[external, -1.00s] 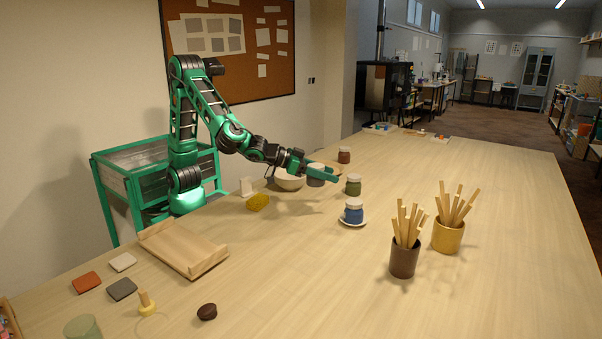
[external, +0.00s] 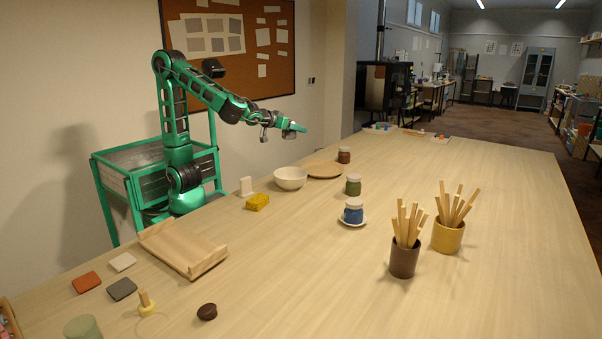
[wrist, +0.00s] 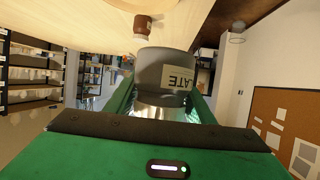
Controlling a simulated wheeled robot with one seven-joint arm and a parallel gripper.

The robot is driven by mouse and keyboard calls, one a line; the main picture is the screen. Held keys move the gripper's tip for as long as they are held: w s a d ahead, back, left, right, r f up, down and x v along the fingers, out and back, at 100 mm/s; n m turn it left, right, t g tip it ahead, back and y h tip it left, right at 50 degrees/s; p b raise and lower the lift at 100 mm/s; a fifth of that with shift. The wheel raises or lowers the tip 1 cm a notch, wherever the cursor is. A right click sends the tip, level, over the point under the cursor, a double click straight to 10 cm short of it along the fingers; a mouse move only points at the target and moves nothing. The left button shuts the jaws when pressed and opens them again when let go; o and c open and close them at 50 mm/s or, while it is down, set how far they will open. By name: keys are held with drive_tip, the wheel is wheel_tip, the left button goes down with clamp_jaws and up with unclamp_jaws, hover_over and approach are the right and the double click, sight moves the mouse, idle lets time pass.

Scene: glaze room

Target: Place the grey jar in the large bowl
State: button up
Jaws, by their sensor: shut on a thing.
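The grey jar (wrist: 165,72) is held between the two green fingers of my gripper (external: 292,127), with its label upside down in the wrist view. In the external view my gripper is raised well above the table, with the jar mostly hidden by the fingers. The large bowl (external: 291,179) is cream-white and stands on the table below my gripper. Its inside looks empty from here.
A wooden plate (external: 325,170) lies just right of the bowl. A brown-red jar (external: 344,155), a green jar (external: 353,185) and a blue jar (external: 353,211) on a saucer stand further right.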

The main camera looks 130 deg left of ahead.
drive_tip(key=w+d+f, duration=0.4)
drive_tip(key=w, duration=0.1)
drive_tip(key=w+d+f, duration=0.2)
drive_tip(key=w+f, duration=0.1)
drive_tip(key=shift+d, duration=0.25)
drive_tip(key=shift+f, duration=2)
drive_tip(key=shift+f, duration=0.6)
drive_tip(key=o, duration=1.2)
